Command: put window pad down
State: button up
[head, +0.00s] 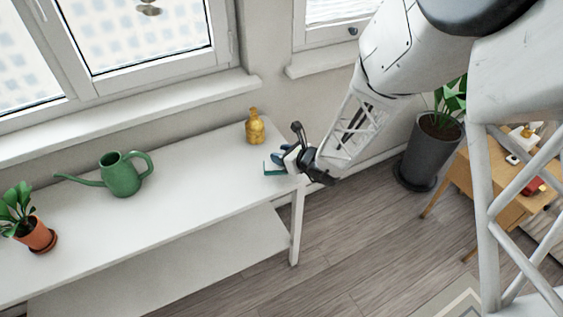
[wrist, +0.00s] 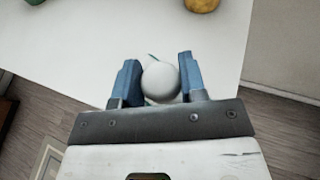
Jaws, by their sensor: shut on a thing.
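The window pad shows in the head view as a small teal and white pad (head: 274,165) at the right end of the white table (head: 190,190). My gripper (head: 288,160) is at that end of the table, shut on the pad. In the wrist view a round white knob (wrist: 160,80) sits between the two blue fingers of my gripper (wrist: 153,82). Only a thin sliver of green shows behind the knob there. The pad is at or just above the tabletop; I cannot tell whether it touches.
A yellow bottle (head: 255,127) stands near the pad at the table's back. A green watering can (head: 121,174) and a potted plant (head: 35,233) stand further left. The tabletop between can and pad is clear. A large grey planter (head: 428,150) stands on the floor at right.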

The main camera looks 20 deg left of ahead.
jog(key=shift+f, duration=0.1)
jog(key=shift+f, duration=1.65)
jog(key=shift+f, duration=0.1)
jog(key=o, duration=0.9)
jog(key=shift+o, duration=0.2)
jog(key=v, duration=1.2)
jog(key=shift+s, duration=0.1)
